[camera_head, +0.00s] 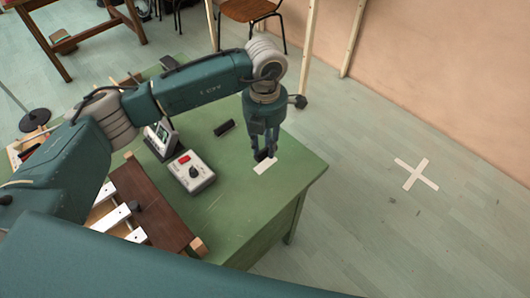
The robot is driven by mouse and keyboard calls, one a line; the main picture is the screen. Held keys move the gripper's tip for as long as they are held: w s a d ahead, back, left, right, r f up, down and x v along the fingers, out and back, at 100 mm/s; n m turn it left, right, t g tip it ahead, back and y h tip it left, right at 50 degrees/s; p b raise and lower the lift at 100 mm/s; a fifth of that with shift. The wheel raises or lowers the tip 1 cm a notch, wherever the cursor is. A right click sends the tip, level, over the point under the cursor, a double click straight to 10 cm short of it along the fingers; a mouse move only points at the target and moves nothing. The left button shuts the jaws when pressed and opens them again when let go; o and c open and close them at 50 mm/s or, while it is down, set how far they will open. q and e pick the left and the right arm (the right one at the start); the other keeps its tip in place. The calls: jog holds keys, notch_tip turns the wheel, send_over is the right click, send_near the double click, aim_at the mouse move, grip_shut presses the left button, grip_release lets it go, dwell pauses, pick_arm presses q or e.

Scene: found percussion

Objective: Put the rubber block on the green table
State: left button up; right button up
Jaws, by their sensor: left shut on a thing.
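My left gripper (265,154) points down over the front right part of the green table (240,195). Its fingers are shut on a small dark block, which I take to be the rubber block (262,156); the fingers hide most of it. The block is just above or touching the table beside a white strip (265,167); I cannot tell which. My right gripper is not in view.
A grey box with a red display (190,172), a dark bar (224,128) and a small framed device (159,136) are on the table. A brown wooden instrument with white bars (150,205) lies at the left. The table's right corner is clear. A white cross (416,174) marks the floor.

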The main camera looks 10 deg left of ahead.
aim_at(265, 162)
pick_arm(q)
jog(key=shift+o, duration=0.2)
notch_tip(265, 162, down, 4)
jog(key=shift+f+p, duration=0.25)
jog(key=shift+p, duration=0.05)
jog(key=shift+f, duration=0.25)
jog(key=shift+c, duration=0.2)
jog(key=shift+f+b, duration=0.2)
jog(key=shift+b, duration=0.1)
jog(key=o, duration=1.1)
jog(key=shift+r, duration=0.1)
jog(key=shift+r+p, duration=0.3)
jog(key=shift+r, duration=0.05)
notch_tip(265, 162, up, 12)
jog(key=shift+f+b, duration=0.15)
jog(key=shift+b, duration=0.65)
